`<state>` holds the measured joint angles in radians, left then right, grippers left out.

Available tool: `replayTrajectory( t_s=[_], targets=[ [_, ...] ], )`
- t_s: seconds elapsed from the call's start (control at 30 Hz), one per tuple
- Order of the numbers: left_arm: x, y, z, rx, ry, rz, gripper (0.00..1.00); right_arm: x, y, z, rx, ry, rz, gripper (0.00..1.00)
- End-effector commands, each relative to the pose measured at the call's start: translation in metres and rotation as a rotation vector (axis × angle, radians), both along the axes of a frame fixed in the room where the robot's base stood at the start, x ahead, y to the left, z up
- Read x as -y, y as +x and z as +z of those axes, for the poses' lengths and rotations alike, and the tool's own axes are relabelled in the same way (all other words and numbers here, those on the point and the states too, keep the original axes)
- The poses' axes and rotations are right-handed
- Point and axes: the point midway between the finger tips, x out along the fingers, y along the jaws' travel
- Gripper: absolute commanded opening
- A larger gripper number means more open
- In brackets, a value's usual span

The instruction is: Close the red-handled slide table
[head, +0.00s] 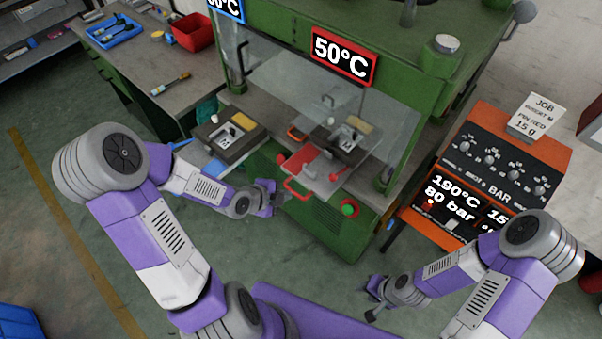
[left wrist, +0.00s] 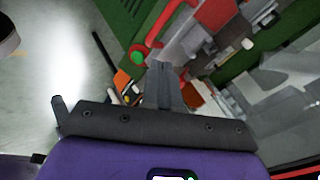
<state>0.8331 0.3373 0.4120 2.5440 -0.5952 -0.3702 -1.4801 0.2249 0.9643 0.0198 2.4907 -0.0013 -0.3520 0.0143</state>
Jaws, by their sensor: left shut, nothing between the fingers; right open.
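The red-handled slide table (head: 318,177) sticks out at the front of the green press, under the 50°C sign. It carries a dark mould block (head: 330,141), seen partly through the clear guard. Its red handle (head: 296,191) is at the front edge. My left gripper (head: 279,196) is shut and empty, just left of the handle; I cannot tell whether they touch. In the left wrist view the shut fingers (left wrist: 163,72) point toward the red handle (left wrist: 158,28). My right gripper (head: 372,299) is open and empty, low and away from the press.
A second dark mould block (head: 225,136) stands on the bench left of the slide table. A clear guard (head: 365,110) hangs at the press front. The orange control box (head: 500,155) stands at the right. Floor is free in front of the press.

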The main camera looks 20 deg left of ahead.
Motion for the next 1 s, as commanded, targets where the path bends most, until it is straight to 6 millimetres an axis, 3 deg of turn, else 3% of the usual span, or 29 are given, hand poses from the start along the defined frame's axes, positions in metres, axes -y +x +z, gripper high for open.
replayTrajectory(
  t_s=[0.13,0.33,0.57,0.9,1.0],
  targets=[
    [-0.022,0.002,0.023,0.136,0.226,-0.171,0.00,0.000,0.000,0.000,0.000,0.000,0.000,0.43],
    [-0.028,0.004,0.030,0.190,0.333,-0.258,0.00,0.000,0.000,-0.003,0.000,0.000,0.000,0.43],
    [-0.019,0.023,0.007,0.191,0.329,-0.262,0.00,0.000,0.000,-0.024,0.000,0.000,0.000,0.43],
    [-0.001,0.071,-0.040,0.188,0.326,-0.259,0.00,0.000,0.000,-0.050,0.000,0.000,0.000,0.43],
    [0.003,0.087,-0.037,0.190,0.330,-0.259,0.00,0.000,0.000,-0.049,0.000,0.000,0.000,0.43]
  ],
)
